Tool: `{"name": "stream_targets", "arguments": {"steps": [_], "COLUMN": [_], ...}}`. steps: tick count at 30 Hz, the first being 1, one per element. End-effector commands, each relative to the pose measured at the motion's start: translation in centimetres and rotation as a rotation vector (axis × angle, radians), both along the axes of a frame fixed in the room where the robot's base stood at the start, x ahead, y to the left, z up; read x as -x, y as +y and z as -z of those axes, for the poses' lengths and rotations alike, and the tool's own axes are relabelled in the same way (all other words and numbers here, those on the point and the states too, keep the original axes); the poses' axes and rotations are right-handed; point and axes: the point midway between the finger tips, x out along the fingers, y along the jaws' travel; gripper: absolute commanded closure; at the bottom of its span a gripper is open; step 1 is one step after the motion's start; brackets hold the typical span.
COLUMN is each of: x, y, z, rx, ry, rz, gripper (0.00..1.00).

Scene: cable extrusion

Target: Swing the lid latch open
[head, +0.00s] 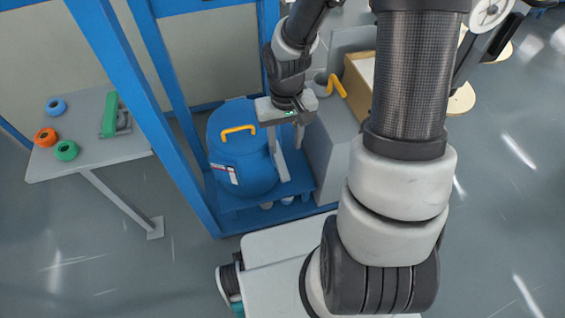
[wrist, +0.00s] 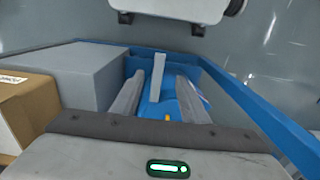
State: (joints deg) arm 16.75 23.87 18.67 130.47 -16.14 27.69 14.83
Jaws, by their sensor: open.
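A blue drum (head: 240,165) with a blue lid and a yellow lid handle (head: 238,131) stands on a blue base. My gripper (head: 287,155) points down at the drum's right side. In the wrist view my gripper (wrist: 160,76) is open, one finger on each side of a light grey upright bar (wrist: 158,80), which looks like the lid latch. Gaps show on both sides of the bar; I cannot tell whether a finger touches it. In the head view the latch and fingers overlap and are hard to tell apart. A piece of yellow (wrist: 167,117) shows low between the fingers.
A grey box (head: 333,150) stands close right of the drum, with a cardboard box (head: 359,75) and a yellow bent handle (head: 338,86) behind. Blue frame posts (head: 170,120) rise left of the drum. A side table (head: 85,150) holds coloured rings.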

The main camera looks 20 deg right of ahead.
Motion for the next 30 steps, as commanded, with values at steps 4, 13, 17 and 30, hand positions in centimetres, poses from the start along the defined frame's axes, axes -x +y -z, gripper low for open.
{"name": "stream_targets", "arguments": {"steps": [4,13,17,30], "x": [0.2,0.1,0.1,0.0], "y": [0.1,0.1,0.0,0.0], "z": [3.8,10.3,12.6,14.9], "rx": [-0.001,0.0,0.0,0.0], "ry": [0.005,0.004,0.003,0.0], "rz": [-0.003,-0.002,-0.002,0.0], "gripper": [0.59,0.59,0.59,0.59]}}
